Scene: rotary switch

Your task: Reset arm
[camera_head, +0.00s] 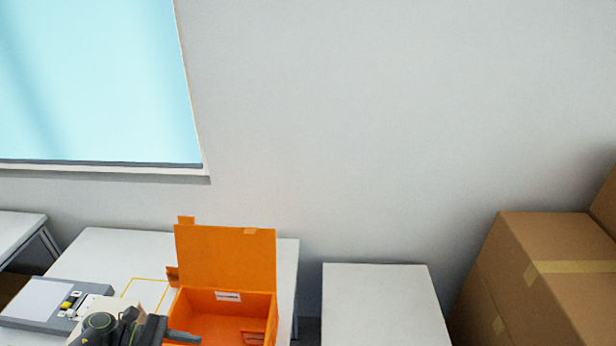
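A grey panel box (38,300) lies on the white table at the lower left. It carries a small device with yellow and dark parts (71,301); whether this is the rotary switch is too small to tell. My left arm comes in at the bottom edge, with its dark gripper (183,337) just right of the panel and in front of the orange box. Only part of this gripper shows, and its finger opening is not clear. My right gripper is not in view.
An open orange box (226,258) with its lid raised stands on the white table (112,245). A yellow outline (146,280) marks the tabletop beside it. A bare white table (378,290) is in the middle, and cardboard boxes (555,250) are stacked at right.

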